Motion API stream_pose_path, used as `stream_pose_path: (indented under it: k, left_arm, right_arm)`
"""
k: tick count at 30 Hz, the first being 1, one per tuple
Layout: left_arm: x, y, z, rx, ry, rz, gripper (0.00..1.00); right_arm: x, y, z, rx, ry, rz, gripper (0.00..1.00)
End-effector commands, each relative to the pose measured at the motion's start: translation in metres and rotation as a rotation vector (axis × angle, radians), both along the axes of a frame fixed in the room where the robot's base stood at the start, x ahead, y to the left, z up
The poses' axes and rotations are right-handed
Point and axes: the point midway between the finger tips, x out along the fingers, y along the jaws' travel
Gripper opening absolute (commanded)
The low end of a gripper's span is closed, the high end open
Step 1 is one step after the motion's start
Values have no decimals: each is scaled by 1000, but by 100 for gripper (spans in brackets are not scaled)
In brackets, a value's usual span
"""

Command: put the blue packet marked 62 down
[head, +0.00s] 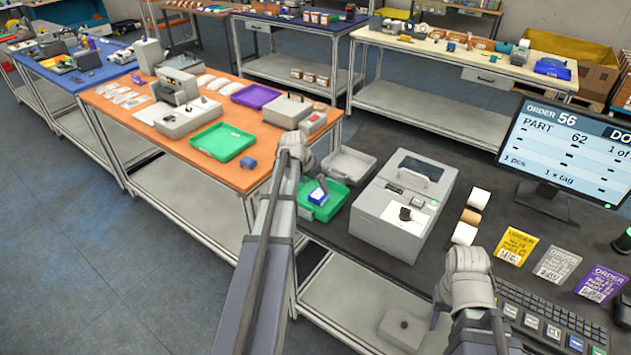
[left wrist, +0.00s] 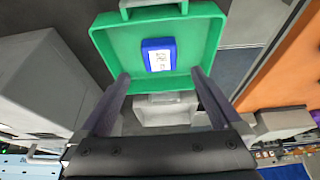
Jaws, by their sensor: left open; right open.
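The blue packet (head: 316,195) lies in the small green tray (head: 333,207) at the left end of the dark desk. It has a white label, whose number is too small to read. In the left wrist view the packet (left wrist: 168,46) lies on the floor of the green tray (left wrist: 207,35), label towards the camera. My left gripper (head: 295,150) is over the desk's left end. In the wrist view its fingers (left wrist: 160,76) are spread and empty, apart from the packet. My right gripper (head: 467,270) is open over the desk's front, with nothing visible in it.
A grey tray (head: 349,165) stands behind the green tray. A large grey machine (head: 403,205) stands to its right. Order cards (head: 515,247), a keyboard (head: 545,318) and a monitor (head: 565,150) fill the right side. The orange table (head: 232,170) is at the left.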

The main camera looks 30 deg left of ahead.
Motion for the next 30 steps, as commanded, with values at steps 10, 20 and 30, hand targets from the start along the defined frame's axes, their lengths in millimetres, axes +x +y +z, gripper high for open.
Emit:
stream_pose_path:
  k: [10, 20, 30]
  left_arm:
    - [-19, 2, 47, 0, 0, 1, 99]
    - [-20, 2, 47, 0, 0, 1, 99]
    - [-20, 2, 47, 0, 0, 1, 99]
  right_arm:
    - [0, 0, 47, 0, 0, 2, 50]
    - [0, 0, 47, 0, 0, 2, 50]
    - [0, 0, 47, 0, 0, 2, 50]
